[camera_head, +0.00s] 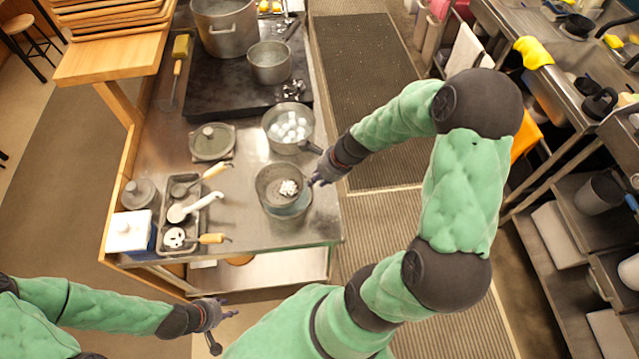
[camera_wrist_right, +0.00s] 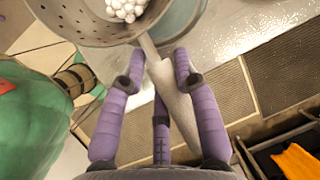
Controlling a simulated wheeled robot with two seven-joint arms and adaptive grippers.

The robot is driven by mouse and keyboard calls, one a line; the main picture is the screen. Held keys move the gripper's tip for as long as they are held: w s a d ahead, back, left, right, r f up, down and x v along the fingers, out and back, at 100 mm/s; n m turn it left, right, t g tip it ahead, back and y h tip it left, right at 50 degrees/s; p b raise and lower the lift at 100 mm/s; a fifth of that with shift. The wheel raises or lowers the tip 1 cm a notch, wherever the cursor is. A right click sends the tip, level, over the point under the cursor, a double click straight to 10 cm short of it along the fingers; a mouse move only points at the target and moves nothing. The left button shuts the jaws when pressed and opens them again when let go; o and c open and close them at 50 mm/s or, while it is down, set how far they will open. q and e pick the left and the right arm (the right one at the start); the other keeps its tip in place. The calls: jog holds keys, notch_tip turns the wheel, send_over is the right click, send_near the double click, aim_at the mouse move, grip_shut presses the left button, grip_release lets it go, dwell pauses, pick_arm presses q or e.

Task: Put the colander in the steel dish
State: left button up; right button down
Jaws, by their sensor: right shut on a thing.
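The colander (camera_head: 270,182), a perforated metal bowl with a handle, holds a small heap of white beans (camera_head: 289,188). It is over the round steel dish (camera_head: 291,211), which it partly hides; I cannot tell whether they touch. My right gripper (camera_head: 318,178) is shut on the colander's handle. In the right wrist view the purple fingers (camera_wrist_right: 157,75) close around the handle, with the perforated bowl (camera_wrist_right: 80,32) at upper left. The steel dish's rim (camera_wrist_right: 188,22) shows behind it. My left gripper (camera_head: 213,312) is off the counter's front edge, too small to judge open or shut.
A pot of white balls (camera_head: 288,127) stands just behind the colander. A lidded pot (camera_head: 212,142) and a tray (camera_head: 166,238) of utensils are to the left. Two pots (camera_head: 226,27) (camera_head: 270,63) are on the black stove. Bare counter lies in front of the dish.

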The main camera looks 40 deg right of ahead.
jog(key=shift+w+d+f+b, duration=0.35)
jog(key=shift+d+f+b, duration=0.05)
jog(key=shift+f, duration=0.7)
jog(key=shift+w+d+f+b, duration=0.35)
jog(key=shift+f, duration=0.7)
jog(key=shift+w+d+f+b, duration=0.35)
jog(key=shift+d+f+b, duration=0.05)
jog(key=shift+f, duration=0.8)
jog(key=c, duration=0.9)
grip_release()
jog(key=shift+c, duration=0.2)
jog(key=shift+r, duration=0.2)
jog(key=p+v, duration=0.3)
jog(key=v, duration=0.9)
jog(key=shift+s+f, duration=0.1)
